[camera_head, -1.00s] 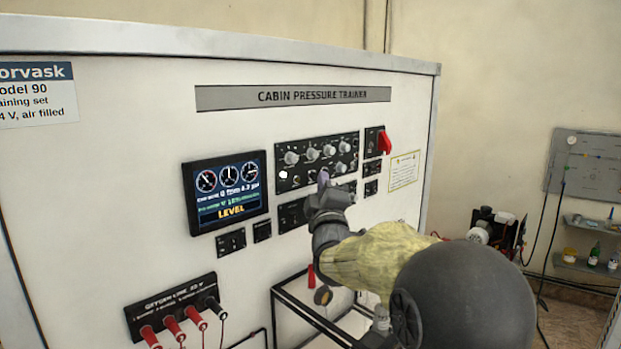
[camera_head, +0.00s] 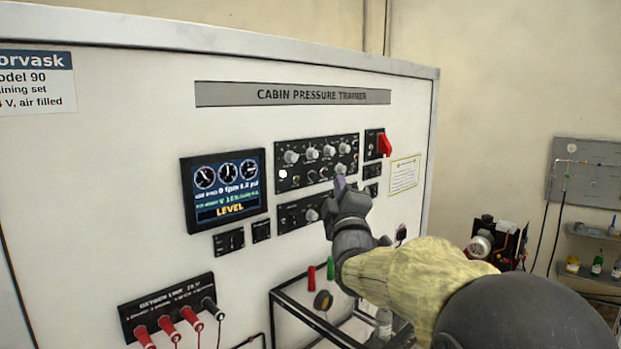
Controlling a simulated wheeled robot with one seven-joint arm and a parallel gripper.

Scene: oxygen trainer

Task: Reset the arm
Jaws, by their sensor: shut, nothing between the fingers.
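My arm reaches in from the lower right, with a yellow-green sleeve over one part. My gripper (camera_head: 340,184) is shut, with nothing seen between its fingers. It is in front of the lower right part of the knob panel (camera_head: 284,148) on the white cabin pressure trainer (camera_head: 120,200). I cannot tell whether the fingertips touch the panel. The gripper hides part of the panel below.
A display (camera_head: 225,190) reading LEVEL is left of the knobs. A red switch cover (camera_head: 384,144) is at the upper right. Red-handled plugs (camera_head: 168,325) stick out at the lower left. A black-framed cart (camera_head: 300,312) stands below. Shelves (camera_head: 598,232) are at the far right.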

